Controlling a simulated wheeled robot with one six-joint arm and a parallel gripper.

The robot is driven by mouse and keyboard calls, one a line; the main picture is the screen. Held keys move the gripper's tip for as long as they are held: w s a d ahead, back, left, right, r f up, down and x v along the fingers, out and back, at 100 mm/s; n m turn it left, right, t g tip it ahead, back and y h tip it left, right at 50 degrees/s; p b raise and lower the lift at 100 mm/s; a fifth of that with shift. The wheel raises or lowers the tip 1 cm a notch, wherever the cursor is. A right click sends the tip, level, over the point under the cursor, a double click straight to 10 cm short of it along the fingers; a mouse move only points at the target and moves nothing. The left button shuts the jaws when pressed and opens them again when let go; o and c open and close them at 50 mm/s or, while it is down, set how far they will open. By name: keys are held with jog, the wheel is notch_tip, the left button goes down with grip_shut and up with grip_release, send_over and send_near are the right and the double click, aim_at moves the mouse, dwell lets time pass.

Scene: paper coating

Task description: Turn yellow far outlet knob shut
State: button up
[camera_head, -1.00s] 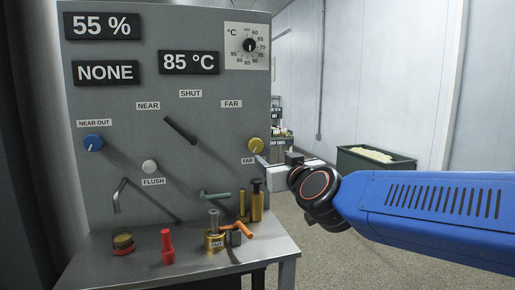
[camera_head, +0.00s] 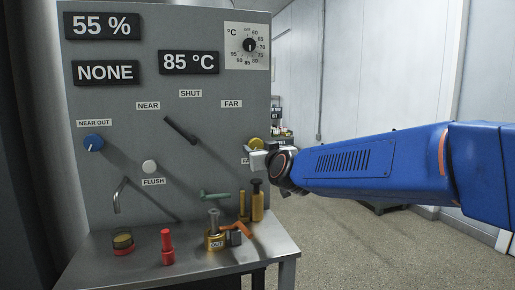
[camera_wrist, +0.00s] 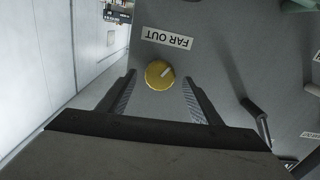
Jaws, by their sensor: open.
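The yellow far outlet knob (camera_head: 255,143) is on the right edge of the grey panel (camera_head: 150,215), partly hidden by my gripper in the head view. In the wrist view the yellow knob (camera_wrist: 159,74) has a pale pointer line and sits under a FAR OUT label (camera_wrist: 167,39), which appears upside down. My gripper (camera_wrist: 158,92) is open, with one finger on each side of the knob and a gap to both. In the head view my gripper (camera_head: 262,158) is at the panel's right edge. I cannot tell how deep the fingers reach around the knob.
A blue knob (camera_head: 93,142), a white flush knob (camera_head: 150,167) and a black lever (camera_head: 180,130) are on the panel.

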aim_at(255, 145)
jog(key=shift+x, duration=1.3)
jog(key=c, duration=1.1)
